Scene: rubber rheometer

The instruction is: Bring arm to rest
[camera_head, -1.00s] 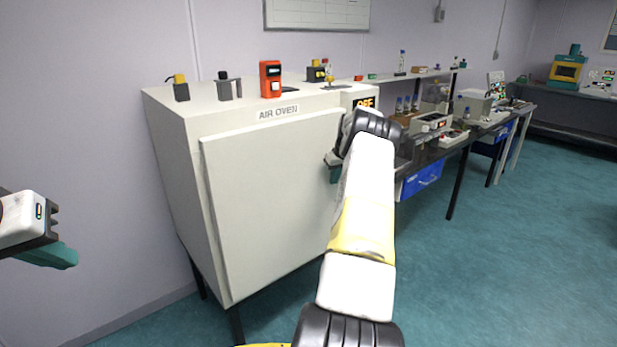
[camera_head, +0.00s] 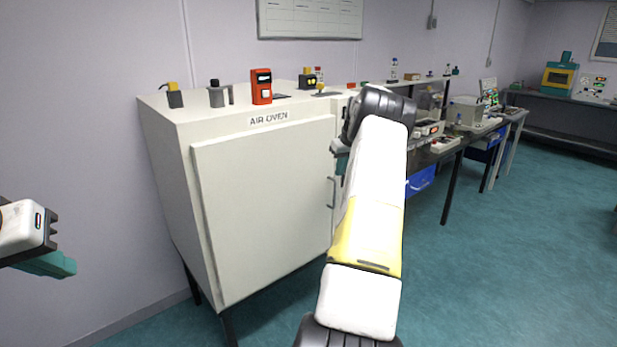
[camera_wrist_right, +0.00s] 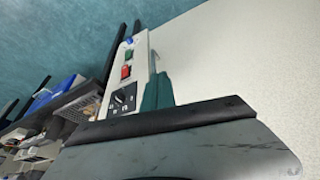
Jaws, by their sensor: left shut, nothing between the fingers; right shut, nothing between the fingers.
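My right arm (camera_head: 372,200) stretches forward across the middle of the head view, in front of the oven's right side. My right gripper (camera_head: 341,162) shows only partly behind its wrist, with teal fingers near the oven's right edge. In the right wrist view its teal fingers (camera_wrist_right: 158,92) are together and empty, beside a pale surface. My left gripper (camera_head: 58,265) is at the left edge of the head view, its teal fingers shut and empty, apart from the oven. The white air oven (camera_head: 262,205) stands with its door closed; a door handle (camera_head: 332,192) shows at its right.
On the oven top stand a red device (camera_head: 261,87) and several small items. Right of my arm, a dark bench (camera_head: 445,150) carries instruments, with a blue drawer (camera_head: 421,181) below. A control panel (camera_wrist_right: 126,98) is close in the wrist view. The teal floor (camera_head: 520,250) at right is clear.

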